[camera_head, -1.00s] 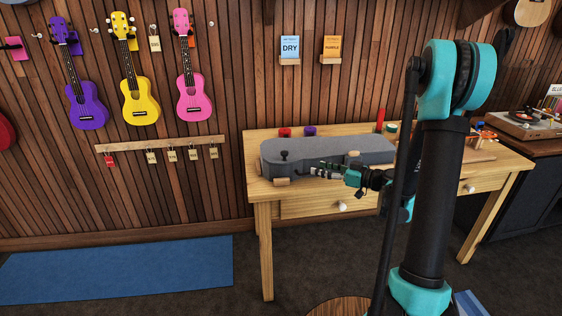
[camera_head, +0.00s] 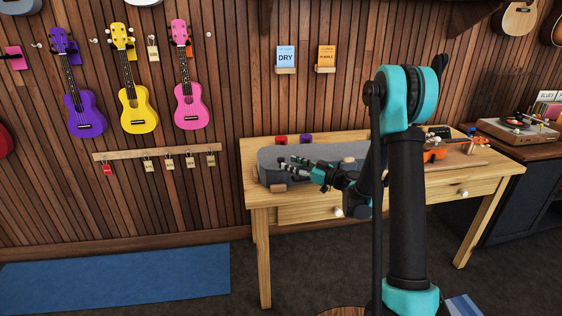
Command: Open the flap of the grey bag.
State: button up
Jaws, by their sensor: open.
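The grey bag (camera_head: 267,158) lies on the wooden table, long side along the table, and looks closed. A small wooden piece (camera_head: 277,187) shows at its front left and another (camera_head: 349,159) toward its right. My gripper (camera_head: 284,164) is open, with its fingers pointing left over the front left part of the bag. Nothing shows between the fingers. I cannot tell whether they touch the bag. My gripper and arm hide the middle front and right end of the bag, and the flap's edge is not clear.
The wooden table (camera_head: 470,176) has an orange ukulele (camera_head: 434,153) at its right. Red (camera_head: 281,141) and purple (camera_head: 306,139) items stand behind the bag. A record player (camera_head: 517,129) is at far right. Ukuleles hang on the slatted wall. A blue mat (camera_head: 115,273) lies on the floor.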

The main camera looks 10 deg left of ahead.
aim_at(281, 159)
jog(key=shift+x, duration=2.75)
jog(key=shift+c, duration=0.3)
grip_shut()
